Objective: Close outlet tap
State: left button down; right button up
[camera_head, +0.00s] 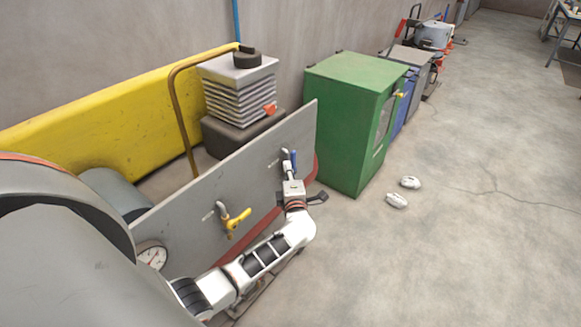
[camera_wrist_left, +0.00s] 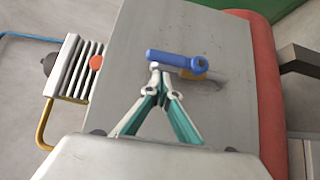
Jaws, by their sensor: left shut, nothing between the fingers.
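A grey panel (camera_head: 262,170) carries two taps, each beside a small label too small to read. The tap with a blue handle (camera_head: 294,158) is at the panel's far end; the tap with a yellow handle (camera_head: 238,219) is nearer. I cannot tell from a label which is the outlet tap. My left gripper (camera_head: 287,160) is at the blue tap. In the left wrist view its fingertips (camera_wrist_left: 155,68) are together and empty, right at the side of the blue handle (camera_wrist_left: 175,59); I cannot tell if they touch. The blue handle lies roughly along the panel. My right gripper is out of view.
A green cabinet (camera_head: 348,120) stands just beyond the panel. A pressure gauge (camera_head: 151,256) is at the panel's near end. A yellow beam (camera_head: 120,105) and a ribbed stack (camera_head: 238,92) are behind it. Two white objects lie on the otherwise open floor at right.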

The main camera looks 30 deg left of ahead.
pick_arm(q)
jog(key=shift+w+d, duration=0.1)
jog(key=shift+w, duration=0.65)
jog(key=shift+w, duration=0.1)
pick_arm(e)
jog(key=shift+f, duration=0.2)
